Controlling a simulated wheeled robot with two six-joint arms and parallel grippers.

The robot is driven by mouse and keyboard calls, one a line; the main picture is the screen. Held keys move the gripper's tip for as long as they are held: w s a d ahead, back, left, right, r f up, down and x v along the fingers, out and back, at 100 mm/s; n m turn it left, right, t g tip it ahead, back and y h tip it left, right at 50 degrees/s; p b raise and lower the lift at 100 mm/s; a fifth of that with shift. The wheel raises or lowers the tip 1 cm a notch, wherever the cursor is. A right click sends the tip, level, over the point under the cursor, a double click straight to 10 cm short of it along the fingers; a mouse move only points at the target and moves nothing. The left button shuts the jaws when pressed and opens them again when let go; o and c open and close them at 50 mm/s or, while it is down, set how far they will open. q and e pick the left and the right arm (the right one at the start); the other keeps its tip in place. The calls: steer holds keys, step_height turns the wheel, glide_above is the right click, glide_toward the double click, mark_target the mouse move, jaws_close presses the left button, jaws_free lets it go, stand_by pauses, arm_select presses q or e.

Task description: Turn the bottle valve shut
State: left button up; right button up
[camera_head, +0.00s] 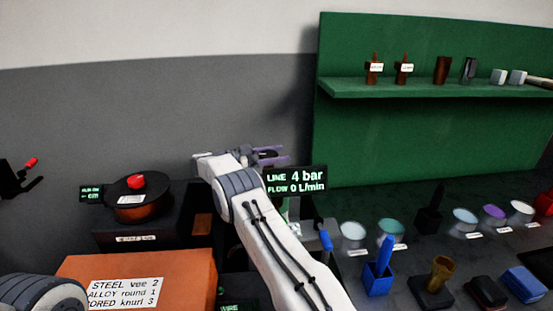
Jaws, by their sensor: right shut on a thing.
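My right arm reaches up and away from the bottom middle in the head view. Its gripper (268,155) is at the far end, with purple-edged fingers beside a small dark part, and is shut on it. This part looks like the bottle valve, but it is small and mostly hidden by the gripper. The bottle itself is hidden behind my arm. A black display (296,181) just below right of the gripper reads LINE 4 bar, FLOW 0 L/min. A link of my left arm shows at the bottom left; its gripper is out of view.
A dark spool unit with a red knob (136,181) and an orange box (140,270) stand left of my right arm. Several cups, a blue holder (378,277) and other small items cover the bench to the right. A green shelf (430,88) stands behind.

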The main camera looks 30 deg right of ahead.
mark_target(277, 153)
steer(key=shift+s+r+m+g+y+b, duration=0.1)
steer(key=shift+m+g+y+b, duration=0.25)
steer(key=shift+g+b, duration=0.3)
stand_by(0.4)
steer(key=o, duration=1.2)
steer(key=shift+o, duration=0.2)
step_height(277, 153, up, 4)
steer(key=shift+f+b, duration=0.15)
steer(key=shift+b, duration=0.5)
steer(key=s+d+r+b, duration=0.6)
steer(key=s+r+b, duration=0.1)
steer(key=s+b, duration=0.3)
steer(key=shift+r, duration=0.15)
